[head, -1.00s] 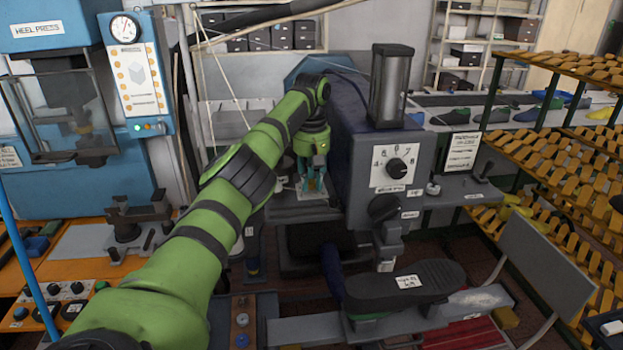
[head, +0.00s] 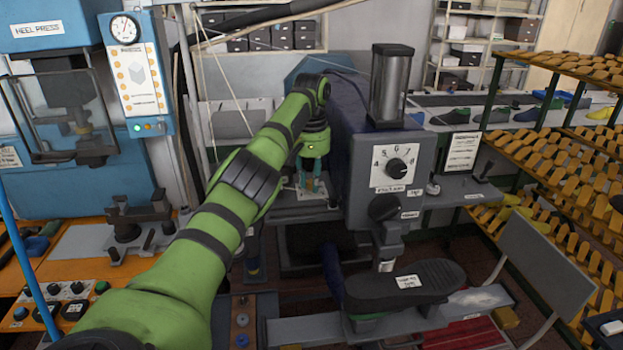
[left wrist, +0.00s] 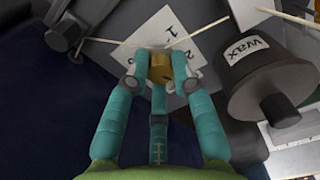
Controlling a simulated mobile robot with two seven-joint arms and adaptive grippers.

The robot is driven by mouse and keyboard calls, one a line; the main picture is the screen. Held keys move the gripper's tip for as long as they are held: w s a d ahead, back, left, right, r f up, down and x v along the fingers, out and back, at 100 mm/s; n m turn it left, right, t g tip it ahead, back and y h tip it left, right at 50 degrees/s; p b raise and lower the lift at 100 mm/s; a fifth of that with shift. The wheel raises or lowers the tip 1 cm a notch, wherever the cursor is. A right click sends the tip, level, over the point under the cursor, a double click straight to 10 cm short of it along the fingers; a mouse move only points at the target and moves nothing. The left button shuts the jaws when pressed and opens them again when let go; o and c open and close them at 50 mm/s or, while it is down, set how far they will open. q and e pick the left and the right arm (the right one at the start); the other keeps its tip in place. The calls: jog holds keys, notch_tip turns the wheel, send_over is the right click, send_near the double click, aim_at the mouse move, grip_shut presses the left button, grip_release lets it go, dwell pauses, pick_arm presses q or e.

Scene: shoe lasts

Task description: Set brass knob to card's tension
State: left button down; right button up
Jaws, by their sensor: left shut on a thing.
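In the left wrist view a small brass knob (left wrist: 160,66) sits on a white dial plate (left wrist: 143,36) with black numbers, some partly hidden. The teal fingers of my left gripper (left wrist: 160,80) are shut around the knob. In the head view my left gripper (head: 312,184) points down at the plate (head: 290,195), beside the grey machine; the knob is hidden there. A white card (head: 463,151) with print too small to read stands right of the machine; I cannot tell if it is the tension card. My right gripper is not in view.
A dark pot labelled WAX (left wrist: 255,68) stands close right of the gripper in the wrist view. The grey machine (head: 365,215) has a black dial (head: 396,169) and a dark lever. A black shoe-shaped piece (head: 405,287) lies below it.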

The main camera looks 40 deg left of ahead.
pick_arm(q)
jog(key=m, duration=0.6)
jog(key=shift+s+f+m, duration=0.1)
jog(key=shift+f+m, duration=0.05)
jog(key=shift+m, duration=0.15)
jog(key=m, duration=0.5)
jog(key=shift+m, duration=0.5)
jog(key=c, duration=1.1)
grip_release()
jog(key=shift+o, duration=0.2)
